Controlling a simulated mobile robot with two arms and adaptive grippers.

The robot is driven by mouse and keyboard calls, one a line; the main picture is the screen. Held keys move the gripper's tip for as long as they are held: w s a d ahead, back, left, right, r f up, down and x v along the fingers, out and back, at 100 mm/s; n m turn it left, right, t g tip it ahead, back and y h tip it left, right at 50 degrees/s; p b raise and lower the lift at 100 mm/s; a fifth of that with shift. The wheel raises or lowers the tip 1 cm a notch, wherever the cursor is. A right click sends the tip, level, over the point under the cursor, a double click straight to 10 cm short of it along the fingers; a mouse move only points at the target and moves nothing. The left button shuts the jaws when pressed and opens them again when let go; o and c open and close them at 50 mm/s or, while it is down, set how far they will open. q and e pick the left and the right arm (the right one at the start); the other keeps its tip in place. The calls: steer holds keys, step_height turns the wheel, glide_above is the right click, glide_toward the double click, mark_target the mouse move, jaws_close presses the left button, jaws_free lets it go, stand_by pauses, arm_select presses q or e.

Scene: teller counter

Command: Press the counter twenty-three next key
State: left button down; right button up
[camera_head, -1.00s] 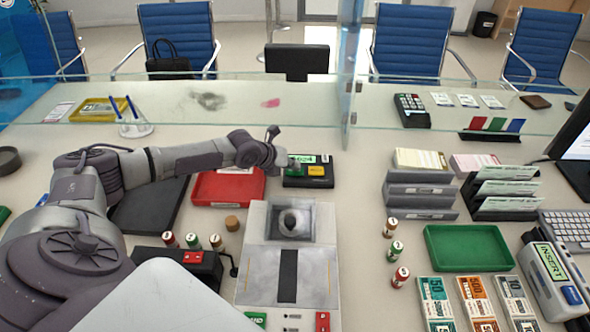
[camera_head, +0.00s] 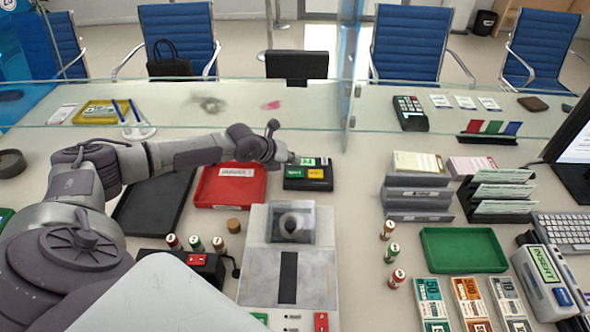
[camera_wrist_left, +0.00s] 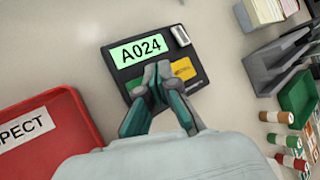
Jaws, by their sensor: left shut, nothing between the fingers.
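The queue caller (camera_head: 308,184) is a small black box on the counter with a lit green display (camera_head: 309,161), a green key (camera_head: 294,173) and a yellow key (camera_head: 316,173). In the left wrist view the display (camera_wrist_left: 138,48) reads A024 and the yellow key (camera_wrist_left: 184,68) shows beside my fingers. The key labels are too small to read. My left gripper (camera_head: 286,157) is shut and empty, above the caller's left side. In the left wrist view its fingertips (camera_wrist_left: 157,70) overlap the caller and partly hide the green key. Contact cannot be told. My right gripper is out of view.
A red tray (camera_head: 210,198) labelled SUSPECT lies left of the caller. A grey machine (camera_head: 255,262) stands in front of it, and grey holders (camera_head: 410,200) stand to the right. The glass screen (camera_head: 200,112) runs behind. Bare counter lies right of the caller.

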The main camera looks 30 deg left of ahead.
mark_target(293, 173)
arm_select(q)
step_height(293, 173, up, 3)
steer(key=shift+r+p, duration=0.2)
steer(key=shift+p, duration=0.8)
steer(key=shift+f, duration=0.1)
